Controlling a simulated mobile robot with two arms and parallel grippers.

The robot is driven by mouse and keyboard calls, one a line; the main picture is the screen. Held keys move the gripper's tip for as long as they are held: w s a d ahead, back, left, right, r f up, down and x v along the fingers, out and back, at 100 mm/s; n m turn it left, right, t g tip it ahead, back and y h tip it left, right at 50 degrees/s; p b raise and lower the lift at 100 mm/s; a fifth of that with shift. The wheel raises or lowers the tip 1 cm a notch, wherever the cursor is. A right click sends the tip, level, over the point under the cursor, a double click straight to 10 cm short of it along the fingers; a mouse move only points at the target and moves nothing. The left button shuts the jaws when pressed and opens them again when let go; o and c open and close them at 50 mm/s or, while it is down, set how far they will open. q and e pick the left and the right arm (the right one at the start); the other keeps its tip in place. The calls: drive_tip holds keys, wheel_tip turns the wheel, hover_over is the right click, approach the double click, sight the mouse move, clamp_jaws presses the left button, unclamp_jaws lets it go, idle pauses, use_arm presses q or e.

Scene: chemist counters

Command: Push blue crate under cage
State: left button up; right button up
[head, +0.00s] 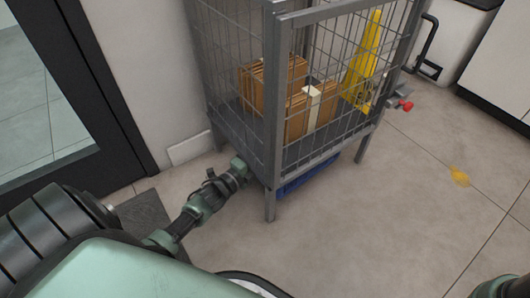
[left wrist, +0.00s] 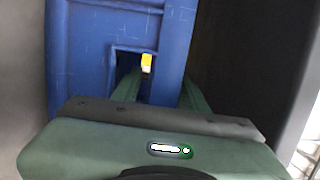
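The blue crate (head: 305,179) is on the floor under the wire cage (head: 270,100). Only a low strip of it shows in the head view, below the cage's bottom frame. In the left wrist view the crate's end wall (left wrist: 84,70) is close, with a rectangular handle opening. My left gripper (left wrist: 160,85) is right at this wall, with its two fingers apart. One finger overlaps the handle opening and the other is near the crate's right edge; contact is unclear. In the head view my left arm reaches low to the cage's left side. My right gripper is out of view.
The cage's front leg (head: 270,205) stands close to my left arm. Cardboard boxes (head: 300,108) and a yellow folded sign (head: 366,55) are inside the cage. The floor in front is mostly clear.

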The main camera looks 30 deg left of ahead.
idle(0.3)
use_arm(q)
drive_tip(key=s+p, duration=0.1)
drive_tip(key=s, duration=0.1)
drive_tip(key=s+p, duration=0.2)
drive_tip(key=s, duration=0.1)
drive_tip(key=s+a+p, duration=0.1)
drive_tip(key=s, duration=0.1)
drive_tip(key=shift+s+a, duration=0.1)
drive_tip(key=shift+s, duration=0.3)
